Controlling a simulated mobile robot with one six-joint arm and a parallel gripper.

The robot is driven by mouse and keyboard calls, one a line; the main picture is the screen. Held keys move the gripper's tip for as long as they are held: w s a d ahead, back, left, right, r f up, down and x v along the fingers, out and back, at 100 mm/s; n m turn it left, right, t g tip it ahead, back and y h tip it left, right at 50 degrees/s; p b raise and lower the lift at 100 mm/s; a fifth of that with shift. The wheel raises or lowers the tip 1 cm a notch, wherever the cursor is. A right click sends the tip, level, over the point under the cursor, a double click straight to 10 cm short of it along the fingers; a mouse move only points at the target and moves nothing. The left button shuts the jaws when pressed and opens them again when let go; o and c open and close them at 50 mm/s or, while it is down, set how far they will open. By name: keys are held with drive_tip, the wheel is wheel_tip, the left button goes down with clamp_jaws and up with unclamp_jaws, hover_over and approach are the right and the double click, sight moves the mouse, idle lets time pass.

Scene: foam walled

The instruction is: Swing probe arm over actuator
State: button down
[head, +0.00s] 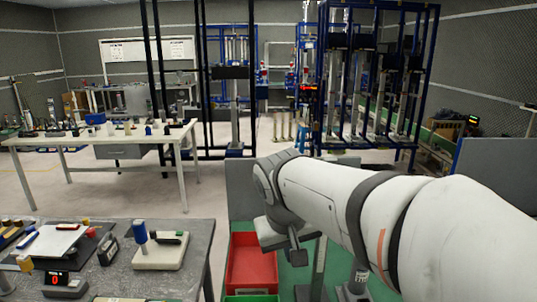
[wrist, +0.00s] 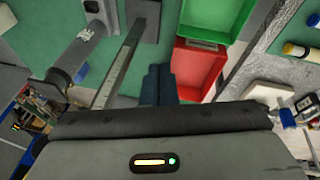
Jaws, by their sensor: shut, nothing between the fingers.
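My gripper (head: 294,258) points down beside the red bin in the head view. In the wrist view its dark fingers (wrist: 158,72) are together and empty. A long grey bar with scale marks (wrist: 121,66), possibly the probe arm, lies just left of the fingers, apart from them in the picture. It also shows as a slanted strip in the head view (head: 319,268). A grey cylindrical post (wrist: 75,58), possibly the actuator, stands farther left. Its top shows in the head view (head: 357,287). I cannot tell for sure which part is which.
A red bin (wrist: 192,70) and a green bin (wrist: 217,22) lie right of the fingers in the wrist view. A grey bench (head: 190,275) with a display, tools and a blue-handled fixture is at the left front. A white table (head: 60,145) stands behind, with pale floor between.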

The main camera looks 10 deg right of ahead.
drive_tip(key=w+d+r+m+t+h+p, duration=0.1)
drive_tip(key=w+r+h+p, duration=0.2)
drive_tip(key=w+r, duration=1.1)
wheel_tip(320, 180, up, 4)
drive_tip(key=shift+m+h+p, duration=0.3)
drive_tip(key=shift+h+p, duration=0.05)
drive_tip(key=shift+h, duration=0.05)
drive_tip(key=shift+d+f, duration=0.1)
drive_tip(key=shift+d, duration=0.05)
drive_tip(key=w+d+f+p, duration=0.3)
drive_tip(key=d+f, duration=0.5)
drive_tip(key=shift+w+d, duration=0.2)
drive_tip(key=shift+d, duration=0.1)
drive_tip(key=shift+r, duration=0.1)
